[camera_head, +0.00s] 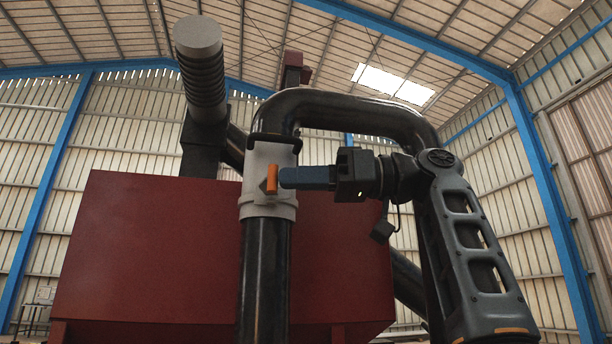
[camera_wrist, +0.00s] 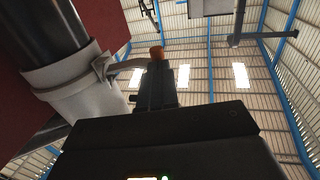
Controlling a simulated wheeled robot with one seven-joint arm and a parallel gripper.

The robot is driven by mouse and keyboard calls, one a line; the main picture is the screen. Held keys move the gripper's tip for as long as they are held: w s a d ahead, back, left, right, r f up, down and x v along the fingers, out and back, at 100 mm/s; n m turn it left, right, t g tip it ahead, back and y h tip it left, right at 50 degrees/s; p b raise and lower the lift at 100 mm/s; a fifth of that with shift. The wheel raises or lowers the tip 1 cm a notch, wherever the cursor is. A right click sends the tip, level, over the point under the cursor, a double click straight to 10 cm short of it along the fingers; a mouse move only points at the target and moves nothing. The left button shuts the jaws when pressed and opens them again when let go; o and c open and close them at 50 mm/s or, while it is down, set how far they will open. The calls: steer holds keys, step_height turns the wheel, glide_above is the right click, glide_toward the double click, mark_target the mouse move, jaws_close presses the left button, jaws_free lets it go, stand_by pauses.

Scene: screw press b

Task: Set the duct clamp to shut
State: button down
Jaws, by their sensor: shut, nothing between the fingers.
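The duct clamp (camera_head: 268,203) is a pale grey collar around an upright black pipe. Its handle ends in an orange tip (camera_head: 271,179) that shows at the front of the collar. In the wrist view the clamp (camera_wrist: 78,88) is at the left, and a grey lever reaches right from it to the orange tip (camera_wrist: 157,52). My gripper (camera_head: 283,178) is shut and empty, with its blue fingers pointing left at the orange tip from the right. In the wrist view the fingers (camera_wrist: 157,75) end right by the tip; I cannot tell whether they touch it.
The black pipe (camera_head: 345,112) bends right above the clamp and passes over my wrist. A large dark red housing (camera_head: 140,250) stands behind the clamp. A ribbed grey cylinder (camera_head: 202,75) rises at upper left. Open hall space lies to the right.

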steer(key=shift+f+t, duration=0.1)
steer(key=shift+t, duration=0.2)
steer(key=a+m+t+h+b, duration=0.2)
steer(key=a+m+t+h, duration=0.4)
steer(key=a+m+t, duration=0.3)
steer(key=shift+s+a+m+t, duration=0.3)
steer(key=shift+m+t, duration=0.4)
steer(key=shift+t, duration=1.7)
steer(key=shift+s, duration=0.1)
